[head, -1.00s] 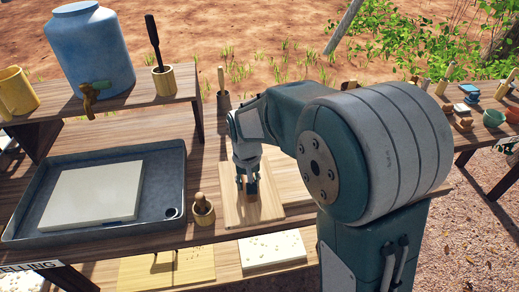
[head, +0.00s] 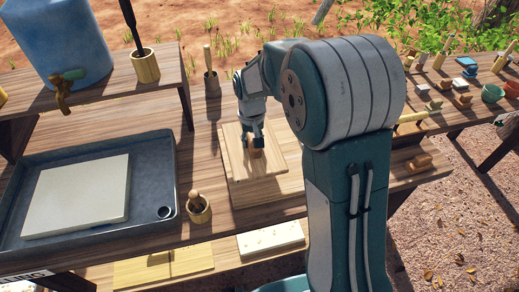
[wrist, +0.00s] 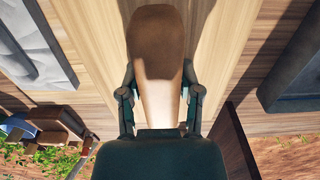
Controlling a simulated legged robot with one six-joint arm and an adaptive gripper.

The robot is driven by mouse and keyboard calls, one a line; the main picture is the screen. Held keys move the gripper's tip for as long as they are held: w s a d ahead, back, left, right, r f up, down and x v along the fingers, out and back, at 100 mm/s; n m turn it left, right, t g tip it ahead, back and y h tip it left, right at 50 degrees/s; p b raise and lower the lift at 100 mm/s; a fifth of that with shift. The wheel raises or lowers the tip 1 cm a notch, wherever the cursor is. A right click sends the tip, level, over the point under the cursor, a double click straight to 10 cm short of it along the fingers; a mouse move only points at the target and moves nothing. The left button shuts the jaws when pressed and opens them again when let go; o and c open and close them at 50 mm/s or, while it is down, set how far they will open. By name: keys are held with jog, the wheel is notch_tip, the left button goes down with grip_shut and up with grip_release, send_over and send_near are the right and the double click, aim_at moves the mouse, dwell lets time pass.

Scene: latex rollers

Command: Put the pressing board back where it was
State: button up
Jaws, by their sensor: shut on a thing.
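The pressing board (head: 238,165) is a flat, light wooden board with a rounded brown handle (wrist: 155,45) standing up from it. In the head view it is right of the grey tray, at the middle of the table. My gripper (head: 252,137) is above the board and shut on the handle. In the wrist view my gripper (wrist: 161,100) has one finger on each side of the handle. A second pale wooden board (head: 270,192) shows partly beneath and in front of the pressing board. I cannot tell whether the pressing board touches it or hangs just above.
A grey tray (head: 150,170) holding a white slab (head: 75,195) lies left. A tall-handled tool (head: 211,80) stands behind the board. A raised shelf (head: 165,85) carries a blue jug (head: 60,40).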

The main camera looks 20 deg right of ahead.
jog(key=w+d+f, duration=0.1)
jog(key=d+f, duration=0.1)
jog(key=f, duration=0.1)
jog(key=w+d+f, duration=0.1)
jog(key=shift+w+f, duration=0.35)
jog(key=shift+f, duration=0.05)
notch_tip(320, 180, down, 4)
jog(key=shift+w+r, duration=0.15)
jog(key=shift+r, duration=0.1)
jog(key=o, duration=1)
jog(key=shift+f, duration=0.1)
